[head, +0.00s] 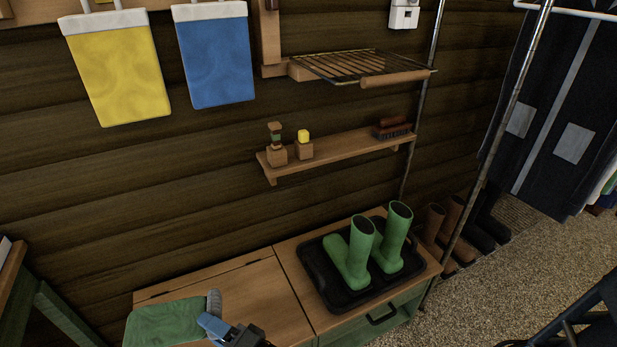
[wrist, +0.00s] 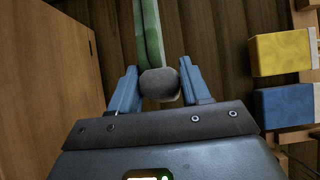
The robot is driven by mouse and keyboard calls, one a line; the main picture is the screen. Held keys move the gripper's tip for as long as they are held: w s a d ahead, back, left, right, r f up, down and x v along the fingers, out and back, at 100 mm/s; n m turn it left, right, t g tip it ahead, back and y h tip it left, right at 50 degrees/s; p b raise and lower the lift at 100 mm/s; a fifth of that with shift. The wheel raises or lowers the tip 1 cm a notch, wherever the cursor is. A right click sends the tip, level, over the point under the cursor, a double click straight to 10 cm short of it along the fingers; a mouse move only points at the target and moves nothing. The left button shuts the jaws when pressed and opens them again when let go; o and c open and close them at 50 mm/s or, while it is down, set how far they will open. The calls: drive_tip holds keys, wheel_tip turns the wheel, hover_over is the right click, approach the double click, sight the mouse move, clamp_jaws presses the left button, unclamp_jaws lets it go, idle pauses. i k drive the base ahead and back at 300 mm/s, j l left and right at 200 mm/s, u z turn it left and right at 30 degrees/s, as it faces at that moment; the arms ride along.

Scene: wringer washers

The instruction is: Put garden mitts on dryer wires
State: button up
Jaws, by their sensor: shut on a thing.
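Green garden mitts (head: 165,322) with a grey cuff (head: 214,302) show at the bottom left of the head view, in front of the wooden bench top. My gripper (head: 208,322) has blue fingers and is shut on the cuff end. In the wrist view the grey cuff (wrist: 159,84) sits between the two fingertips (wrist: 160,88), and the green part (wrist: 149,35) extends away from them, seen edge-on. I cannot tell if it is one mitt or a pair. The dryer wires (head: 350,66) form an empty rack on the wall, up and right of my gripper.
A small shelf (head: 345,150) below the wires holds a brush (head: 392,128) and small wooden items. Yellow (head: 118,75) and blue (head: 215,62) cloth pieces hang upper left. A metal post (head: 495,140) stands at right.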

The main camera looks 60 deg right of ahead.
sight(337, 69)
drive_tip(key=j+z, duration=0.8)
drive_tip(key=z, duration=0.2)
drive_tip(key=i, duration=0.05)
